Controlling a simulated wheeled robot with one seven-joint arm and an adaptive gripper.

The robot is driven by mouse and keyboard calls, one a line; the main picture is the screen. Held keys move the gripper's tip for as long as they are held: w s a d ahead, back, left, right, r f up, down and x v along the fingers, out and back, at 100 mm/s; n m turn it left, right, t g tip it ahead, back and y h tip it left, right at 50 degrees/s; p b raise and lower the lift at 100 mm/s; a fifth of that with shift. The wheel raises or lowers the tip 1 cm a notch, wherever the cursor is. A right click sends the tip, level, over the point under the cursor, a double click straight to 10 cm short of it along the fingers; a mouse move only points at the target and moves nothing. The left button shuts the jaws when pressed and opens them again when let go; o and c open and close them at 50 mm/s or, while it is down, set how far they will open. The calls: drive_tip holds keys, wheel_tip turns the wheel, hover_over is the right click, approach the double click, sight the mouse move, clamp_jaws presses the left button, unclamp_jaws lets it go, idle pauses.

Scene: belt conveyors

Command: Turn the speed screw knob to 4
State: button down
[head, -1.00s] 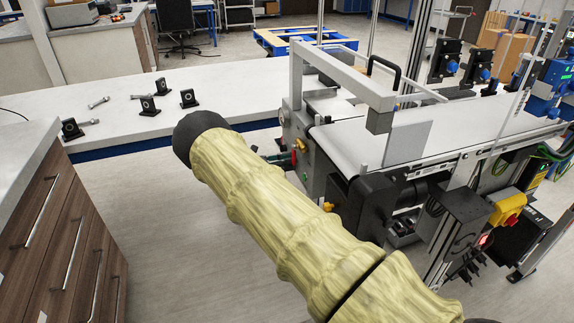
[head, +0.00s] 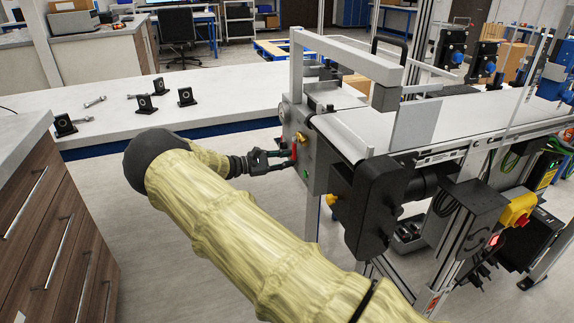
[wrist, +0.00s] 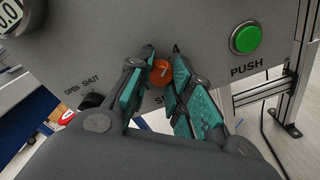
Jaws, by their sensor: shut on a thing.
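The speed screw knob (wrist: 161,73) is a small orange-red round knob on the grey panel in the wrist view. A printed 4 stands just above it; another mark below it is partly hidden. My gripper (wrist: 162,78) has its teal-padded fingers closed on either side of the knob. In the head view my gripper (head: 280,159) reaches the left end face of the conveyor's grey housing (head: 320,155), beside a red part (head: 294,151). Any pointer on the knob is too small to read.
A green PUSH button (wrist: 246,38) is right of the knob. A black OPEN SHUT knob (wrist: 92,101) is at the left, partly behind a finger, with a red part (wrist: 67,116) below it. The conveyor belt (head: 440,122) extends to the right. Drawers (head: 60,220) stand at the left.

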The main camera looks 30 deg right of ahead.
drive_tip(key=shift+m+b, duration=0.4)
drive_tip(key=shift+m, duration=0.3)
drive_tip(key=c, duration=1.3)
unclamp_jaws()
drive_tip(key=shift+o, duration=0.2)
drive_tip(key=shift+a, duration=0.15)
drive_tip(key=v, duration=1.1)
drive_tip(key=shift+a, duration=0.4)
drive_tip(key=shift+w, duration=0.15)
